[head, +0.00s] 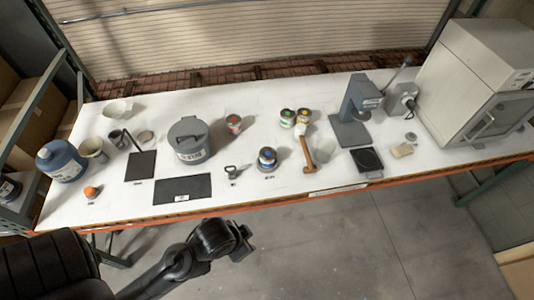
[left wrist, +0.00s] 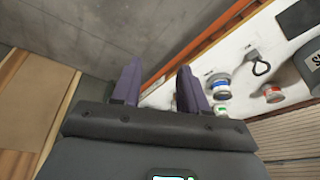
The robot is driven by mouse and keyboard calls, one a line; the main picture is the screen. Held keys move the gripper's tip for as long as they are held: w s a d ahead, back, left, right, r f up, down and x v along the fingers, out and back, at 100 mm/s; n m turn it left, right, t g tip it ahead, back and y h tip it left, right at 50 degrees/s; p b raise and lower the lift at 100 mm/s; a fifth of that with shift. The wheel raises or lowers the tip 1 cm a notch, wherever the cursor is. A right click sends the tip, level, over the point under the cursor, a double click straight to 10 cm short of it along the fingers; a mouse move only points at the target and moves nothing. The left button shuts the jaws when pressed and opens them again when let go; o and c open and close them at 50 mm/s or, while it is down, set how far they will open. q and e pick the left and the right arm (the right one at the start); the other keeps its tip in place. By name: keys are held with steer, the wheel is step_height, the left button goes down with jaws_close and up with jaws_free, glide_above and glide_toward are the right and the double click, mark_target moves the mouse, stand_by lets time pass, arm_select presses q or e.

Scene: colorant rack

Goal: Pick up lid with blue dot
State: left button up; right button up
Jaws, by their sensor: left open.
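A small can with a blue-marked lid (head: 267,155) stands near the front edge of the white table. In the left wrist view the blue-marked can (left wrist: 219,86) is to the right of the fingers. My left gripper (head: 243,241) is over the floor in front of the table, apart from the can. In the left wrist view its two fingers (left wrist: 158,84) are spread with nothing between them. The lid's exact shape is too small to tell. My right gripper is not in view.
Green-marked (head: 288,118) and yellow-marked (head: 303,117) cans stand farther back, and a red-marked can (head: 234,123) left of them. A grey pot (head: 189,141) stands left. The orange table edge (head: 230,213) lies between gripper and cans.

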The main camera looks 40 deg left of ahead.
arm_select(q)
steer(key=o, duration=1.1)
